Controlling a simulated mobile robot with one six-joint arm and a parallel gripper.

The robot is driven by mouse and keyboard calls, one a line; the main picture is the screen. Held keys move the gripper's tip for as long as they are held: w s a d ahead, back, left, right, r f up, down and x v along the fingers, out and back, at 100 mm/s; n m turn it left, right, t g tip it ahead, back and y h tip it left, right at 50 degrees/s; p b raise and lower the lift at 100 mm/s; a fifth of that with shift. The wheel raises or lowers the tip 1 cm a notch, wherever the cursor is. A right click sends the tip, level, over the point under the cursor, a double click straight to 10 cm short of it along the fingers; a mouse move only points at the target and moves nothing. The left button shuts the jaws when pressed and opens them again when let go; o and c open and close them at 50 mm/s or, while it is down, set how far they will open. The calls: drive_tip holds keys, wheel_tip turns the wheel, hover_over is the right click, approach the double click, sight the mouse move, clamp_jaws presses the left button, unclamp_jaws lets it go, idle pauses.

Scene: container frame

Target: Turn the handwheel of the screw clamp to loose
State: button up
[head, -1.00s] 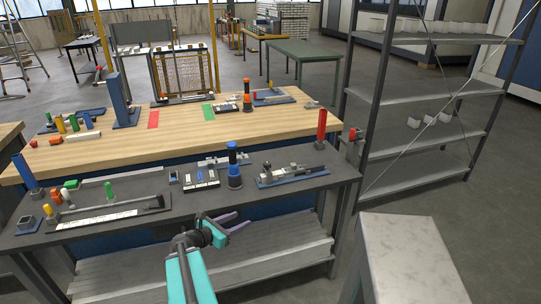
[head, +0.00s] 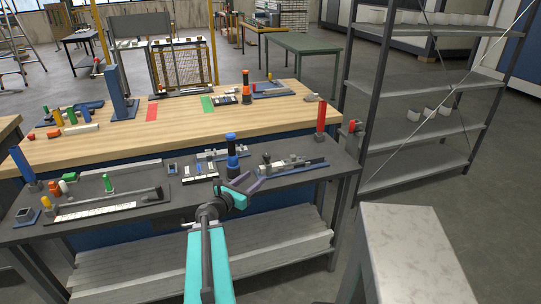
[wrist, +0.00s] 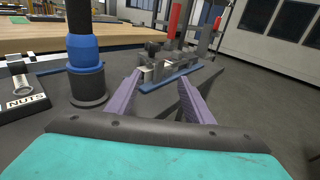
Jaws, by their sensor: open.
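A low fixture on a blue base plate (head: 303,168), with grey blocks and a small dark knob (head: 266,158), lies on the grey bench front. It could be the screw clamp; I cannot clearly make out a handwheel. In the wrist view the blue plate (wrist: 170,80) lies beyond the fingertips, with grey blocks and the dark knob (wrist: 152,47) on it. My gripper (head: 247,182) is open and empty, in front of this fixture and apart from it. Its purple fingers frame the fixture's front in the wrist view (wrist: 161,80).
A blue and black post (head: 232,155) stands close left of my gripper. A shelf rack (head: 410,85) stands to the right.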

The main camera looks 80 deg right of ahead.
sight(268, 154)
drive_tip(key=shift+n+t+h, duration=0.5)
drive_tip(key=shift+t+h, duration=0.2)
drive_tip(key=d, duration=0.1)
drive_tip(key=d+r+b, duration=0.1)
drive_tip(key=d+b, duration=0.1)
drive_tip(key=shift+s+d+r, duration=0.3)
drive_tip(key=shift+r, duration=0.1)
drive_tip(key=shift+w+d+r, duration=0.15)
drive_tip(key=shift+r, duration=0.1)
drive_tip(key=shift+d, duration=0.15)
drive_tip(key=shift+p+x, duration=1.95)
drive_tip(key=shift+x, duration=4.8)
